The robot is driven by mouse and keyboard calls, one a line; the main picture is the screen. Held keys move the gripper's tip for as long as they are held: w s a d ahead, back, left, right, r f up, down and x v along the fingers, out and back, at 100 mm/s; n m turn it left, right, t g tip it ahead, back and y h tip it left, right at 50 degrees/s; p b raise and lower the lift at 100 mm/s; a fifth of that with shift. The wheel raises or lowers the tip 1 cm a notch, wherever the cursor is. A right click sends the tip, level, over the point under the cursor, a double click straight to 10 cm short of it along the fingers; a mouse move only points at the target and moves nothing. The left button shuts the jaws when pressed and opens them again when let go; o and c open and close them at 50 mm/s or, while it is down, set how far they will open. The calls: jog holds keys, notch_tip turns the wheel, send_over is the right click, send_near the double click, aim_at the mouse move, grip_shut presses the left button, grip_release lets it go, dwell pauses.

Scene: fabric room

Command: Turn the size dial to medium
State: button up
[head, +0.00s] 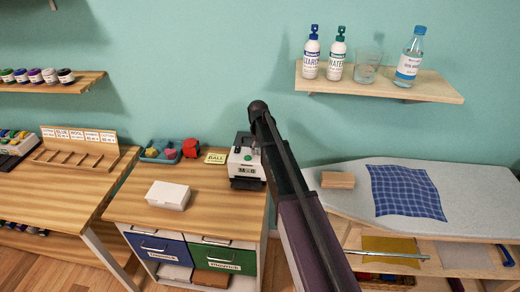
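A small white machine with a dark base (243,166) stands at the right end of the wooden cabinet top. It has a small display with dark characters too small to read surely, and a green spot on its front. I cannot make out a size dial or its setting. My dark arm reaches up from the bottom of the head view and passes in front of the machine's right side, hiding part of it. My gripper's fingers do not show.
A white box (168,195), a teal tray with coloured balls (160,152), a red object (191,148) and a yellow label card (215,157) share the cabinet top. An ironing board (460,212) with a blue checked cloth stands right. A shelf (430,90) holds bottles above.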

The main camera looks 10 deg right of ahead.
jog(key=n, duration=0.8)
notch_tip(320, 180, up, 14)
jog(key=p, duration=1.4)
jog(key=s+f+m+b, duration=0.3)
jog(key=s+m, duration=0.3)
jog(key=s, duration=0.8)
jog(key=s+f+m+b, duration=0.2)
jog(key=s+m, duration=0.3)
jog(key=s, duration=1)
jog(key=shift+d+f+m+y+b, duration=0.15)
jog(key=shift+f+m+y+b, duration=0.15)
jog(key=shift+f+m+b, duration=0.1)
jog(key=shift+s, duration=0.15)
